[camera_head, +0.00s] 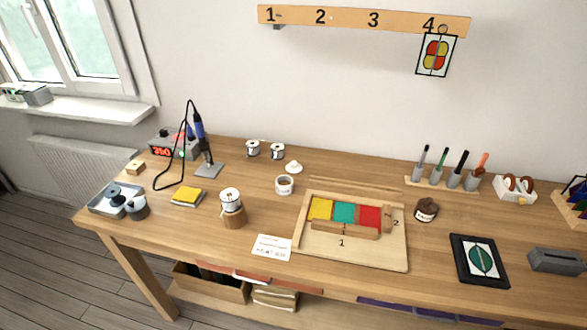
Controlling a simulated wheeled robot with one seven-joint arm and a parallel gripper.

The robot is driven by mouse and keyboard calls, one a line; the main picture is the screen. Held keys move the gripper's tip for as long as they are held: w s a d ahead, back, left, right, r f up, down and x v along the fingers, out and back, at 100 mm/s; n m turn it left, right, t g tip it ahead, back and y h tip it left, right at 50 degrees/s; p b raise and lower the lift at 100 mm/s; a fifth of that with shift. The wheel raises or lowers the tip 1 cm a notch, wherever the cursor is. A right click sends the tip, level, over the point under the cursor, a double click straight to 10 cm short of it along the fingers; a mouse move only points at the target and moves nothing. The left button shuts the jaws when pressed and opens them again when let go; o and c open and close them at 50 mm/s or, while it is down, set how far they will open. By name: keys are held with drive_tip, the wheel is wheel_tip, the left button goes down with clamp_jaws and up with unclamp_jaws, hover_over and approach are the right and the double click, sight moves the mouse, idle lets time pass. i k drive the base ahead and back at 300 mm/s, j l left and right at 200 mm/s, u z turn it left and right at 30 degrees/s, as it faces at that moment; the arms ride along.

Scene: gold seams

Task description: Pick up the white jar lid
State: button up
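The white jar lid (293,167) lies on the wooden workbench (225,250), behind and a little right of a small white open jar (284,185). It is a round white disc with a raised knob on top. The jar beside it shows a dark brownish inside. The lid and the jar appear apart. Nothing lies on the lid. My gripper is not in view.
A wooden board (385,255) with yellow, green and red pieces stands right of the jar. Two spools (253,149) stand left of the lid. A soldering iron (201,130) stands farther left. A white canister on a wooden base (233,217) stands in front.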

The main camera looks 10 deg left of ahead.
sight(294, 167)
drive_tip(key=i+j, duration=0.1)
drive_tip(key=j, duration=0.35)
drive_tip(key=i+j, duration=0.1)
drive_tip(key=j, duration=0.3)
drive_tip(key=i+j, duration=0.1)
drive_tip(key=j, duration=0.35)
drive_tip(key=i+j, duration=0.1)
drive_tip(key=j, duration=0.3)
drive_tip(key=i+j, duration=0.1)
drive_tip(key=j, duration=0.35)
